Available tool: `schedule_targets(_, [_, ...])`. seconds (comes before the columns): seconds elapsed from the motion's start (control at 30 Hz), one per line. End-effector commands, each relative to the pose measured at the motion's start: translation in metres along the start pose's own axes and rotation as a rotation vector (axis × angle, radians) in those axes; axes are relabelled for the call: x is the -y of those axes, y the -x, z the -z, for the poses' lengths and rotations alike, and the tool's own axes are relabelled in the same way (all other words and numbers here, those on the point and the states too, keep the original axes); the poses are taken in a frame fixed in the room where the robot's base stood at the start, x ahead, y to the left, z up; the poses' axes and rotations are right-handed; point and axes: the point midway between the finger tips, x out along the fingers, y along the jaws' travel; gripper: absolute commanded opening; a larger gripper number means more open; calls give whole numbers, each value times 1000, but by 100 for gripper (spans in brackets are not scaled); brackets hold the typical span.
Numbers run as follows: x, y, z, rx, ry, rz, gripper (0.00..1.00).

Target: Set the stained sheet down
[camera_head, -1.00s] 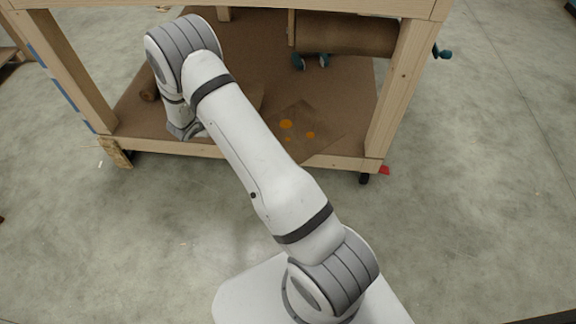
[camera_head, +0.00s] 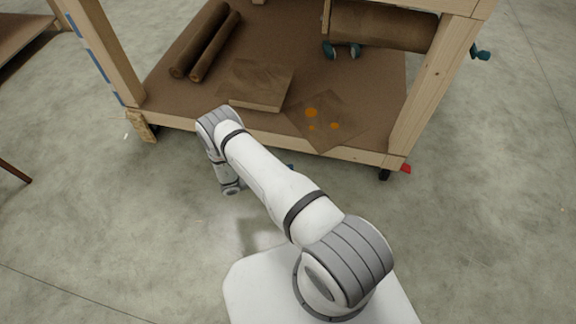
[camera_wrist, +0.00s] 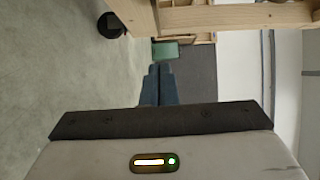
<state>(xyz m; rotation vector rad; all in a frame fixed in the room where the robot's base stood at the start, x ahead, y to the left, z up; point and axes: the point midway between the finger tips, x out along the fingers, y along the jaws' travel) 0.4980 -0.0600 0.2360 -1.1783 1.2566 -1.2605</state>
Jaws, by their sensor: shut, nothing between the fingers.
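The stained sheet (camera_head: 328,108) is a thin brown square with several orange spots. It lies flat on the lower shelf (camera_head: 385,80) of a wooden bench, turned like a diamond, with its near corner at the front rail. My gripper (camera_wrist: 159,72) shows in the wrist view with its two blue-grey fingers together and nothing between them. It is apart from the sheet. In the head view my arm is in front of the shelf, low and left of the sheet, and the gripper is mostly hidden behind it.
A stack of brown sheets (camera_head: 257,86) lies just left of the stained sheet. Two brown rolls (camera_head: 212,40) lie farther back left. A large roll (camera_head: 385,28) hangs at the upper right. Bench posts (camera_head: 432,85) flank the shelf. The floor in front is clear.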

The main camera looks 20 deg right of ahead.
Motion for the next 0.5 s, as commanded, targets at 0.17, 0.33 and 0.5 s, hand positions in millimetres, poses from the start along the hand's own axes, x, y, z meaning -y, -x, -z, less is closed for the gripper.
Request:
schedule_targets(0.17, [-2, -41, 0, -5, 2, -1, 0])
schedule_targets(0.33, [-2, -75, 0, -3, 1, -2, 0])
schedule_targets(0.5, [-3, -91, -20, 0, -1, -3, 0])
